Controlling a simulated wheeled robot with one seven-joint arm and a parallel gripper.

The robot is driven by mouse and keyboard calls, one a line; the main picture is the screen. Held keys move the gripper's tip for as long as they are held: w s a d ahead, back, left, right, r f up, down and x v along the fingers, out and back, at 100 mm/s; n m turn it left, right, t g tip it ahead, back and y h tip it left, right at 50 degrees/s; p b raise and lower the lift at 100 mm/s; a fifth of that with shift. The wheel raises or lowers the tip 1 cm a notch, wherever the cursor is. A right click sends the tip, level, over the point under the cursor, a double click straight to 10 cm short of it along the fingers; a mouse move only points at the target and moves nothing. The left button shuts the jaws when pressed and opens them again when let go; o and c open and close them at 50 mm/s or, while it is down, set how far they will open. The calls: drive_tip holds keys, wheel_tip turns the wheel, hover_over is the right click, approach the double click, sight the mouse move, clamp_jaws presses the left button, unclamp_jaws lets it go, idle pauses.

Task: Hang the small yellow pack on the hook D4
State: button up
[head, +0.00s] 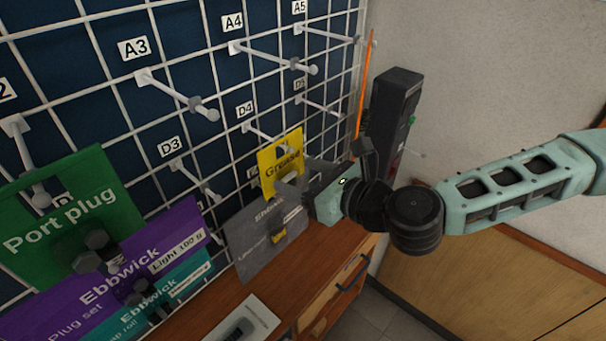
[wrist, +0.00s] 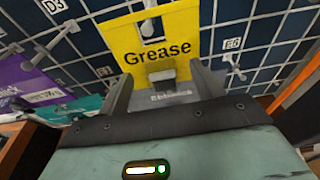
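The small yellow pack, marked "Grease" (head: 267,171), is upright in front of the board at hook D4 (head: 262,136). In the wrist view the yellow pack (wrist: 125,38) faces me, with a dark slot near its top and a grey block low on its front. A pale rod shows at the slot; I cannot tell for sure whether it passes through. My gripper (head: 306,178) is close in front of the pack. In the wrist view my gripper's fingers (wrist: 163,80) stand apart, one each side of the grey block, with visible gaps.
A grey Ebbwick pack (head: 262,240) hangs below the yellow one. Green (head: 65,205) and purple (head: 175,240) packs are at the left. Hook A4 (head: 270,56) juts out above.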

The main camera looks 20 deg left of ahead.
drive_tip(key=shift+r, duration=0.1)
idle(0.3)
drive_tip(key=p+v, duration=1.2)
drive_tip(key=v, duration=0.5)
drive_tip(key=shift+p, duration=0.4)
drive_tip(key=shift+s+d, duration=0.15)
